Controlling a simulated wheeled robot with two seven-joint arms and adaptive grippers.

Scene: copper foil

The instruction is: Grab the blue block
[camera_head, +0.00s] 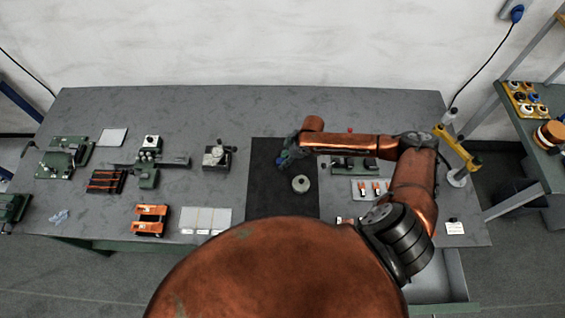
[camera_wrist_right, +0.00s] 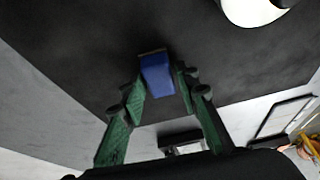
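The blue block (camera_wrist_right: 157,76) lies between the two green fingertips of my right gripper (camera_wrist_right: 161,82) in the right wrist view, over the dark mat. The fingers are close along both sides of it; whether they press on it I cannot tell. In the head view my right gripper (camera_head: 286,157) is over the upper part of the black mat (camera_head: 264,200), and only a small blue patch of the block shows there. I cannot tell whether the block rests on the mat or is lifted. My left gripper is out of view.
A pale round part (camera_head: 301,184) sits on the mat near my right gripper and shows in the wrist view (camera_wrist_right: 250,8). A grey device (camera_head: 216,157) stands left of the mat. The table's back is clear.

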